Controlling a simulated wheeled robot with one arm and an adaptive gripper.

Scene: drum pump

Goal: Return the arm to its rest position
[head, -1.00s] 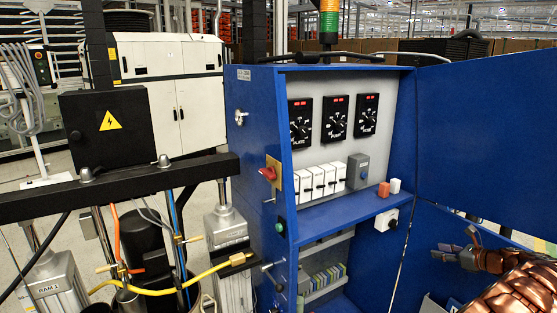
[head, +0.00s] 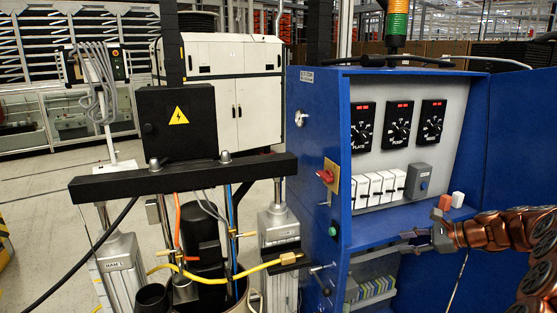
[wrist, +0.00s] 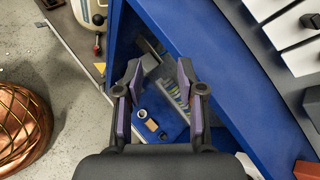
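My gripper (head: 412,240) is at the end of my copper-coloured arm, which comes in from the right in the head view. It is in front of the blue control cabinet (head: 318,150), near the front edge of its shelf. In the wrist view my gripper (wrist: 160,85) has its two fingers apart with nothing held between them. The cabinet's lower compartment and small parts show beyond the fingers.
A red rotary switch (head: 325,176) and a green button (head: 333,231) stick out of the cabinet's side. White switches (head: 375,187) and an orange block (head: 445,202) are above the shelf. The drum pump's black crossbar (head: 180,183) stands left. Open floor lies far left.

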